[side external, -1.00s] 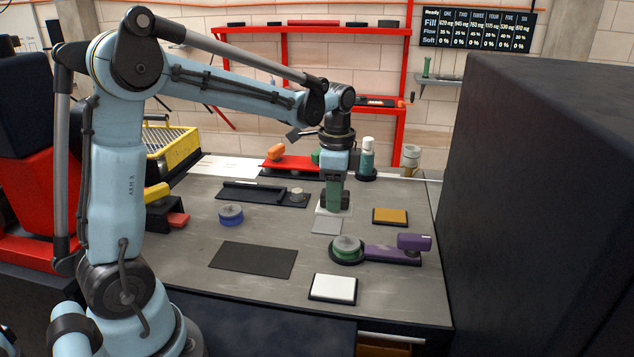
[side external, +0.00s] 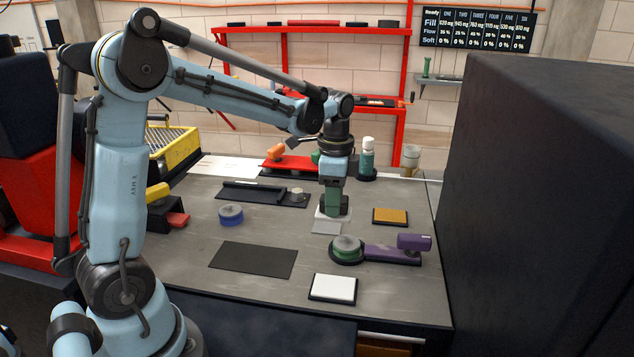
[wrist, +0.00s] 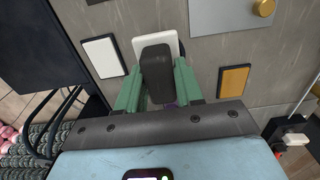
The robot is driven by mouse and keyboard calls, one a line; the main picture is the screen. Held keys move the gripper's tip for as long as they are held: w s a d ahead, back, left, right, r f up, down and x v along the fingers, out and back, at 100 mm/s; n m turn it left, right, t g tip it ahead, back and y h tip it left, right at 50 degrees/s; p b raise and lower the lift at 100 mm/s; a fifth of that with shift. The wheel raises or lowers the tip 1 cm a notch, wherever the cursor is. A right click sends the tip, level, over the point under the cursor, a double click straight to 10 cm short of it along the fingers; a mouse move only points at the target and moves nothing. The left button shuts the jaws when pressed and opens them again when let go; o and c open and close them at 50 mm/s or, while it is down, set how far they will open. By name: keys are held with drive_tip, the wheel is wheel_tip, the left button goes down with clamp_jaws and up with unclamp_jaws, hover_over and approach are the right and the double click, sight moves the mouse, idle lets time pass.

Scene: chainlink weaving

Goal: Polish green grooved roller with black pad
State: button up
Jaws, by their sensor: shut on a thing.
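My gripper (side external: 336,200) has green fingers and points down over the back right of the bench. It also shows in the wrist view (wrist: 157,90), shut on a dark, rounded block (wrist: 157,68). A white square (wrist: 167,42) lies just beyond or under this block; I cannot tell whether they are joined. I cannot confirm that the dark block is the black pad. A small green thing (side external: 316,157) shows at the back, partly hidden behind my wrist; it may be the roller, but its grooves cannot be made out.
A purple-handled tool with a green ring (side external: 375,252) lies at the right. An orange pad (side external: 390,216), a white pad (side external: 333,288), a dark mat (side external: 252,260) and a blue roll (side external: 230,214) lie around. A capped bottle (side external: 367,158) stands behind. A large dark box (side external: 540,200) borders the right.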

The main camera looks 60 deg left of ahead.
sight(334, 220)
drive_tip(key=shift+f, duration=3.5)
drive_tip(key=shift+w+d+r, duration=0.3)
drive_tip(key=shift+w+d, duration=0.25)
drive_tip(key=shift+d, duration=0.05)
drive_tip(key=shift+c, duration=0.5)
drive_tip(key=shift+w+d+f, duration=0.15)
drive_tip(key=shift+w+d, duration=1.45)
drive_tip(key=shift+d, duration=0.05)
drive_tip(key=shift+s+a, duration=0.55)
drive_tip(key=shift+a, duration=0.05)
drive_tip(key=shift+s+a+f, duration=0.1)
drive_tip(key=shift+s+a, duration=1.45)
drive_tip(key=shift+a, duration=0.1)
drive_tip(key=shift+s+r, duration=0.1)
drive_tip(key=shift+r, duration=4.05)
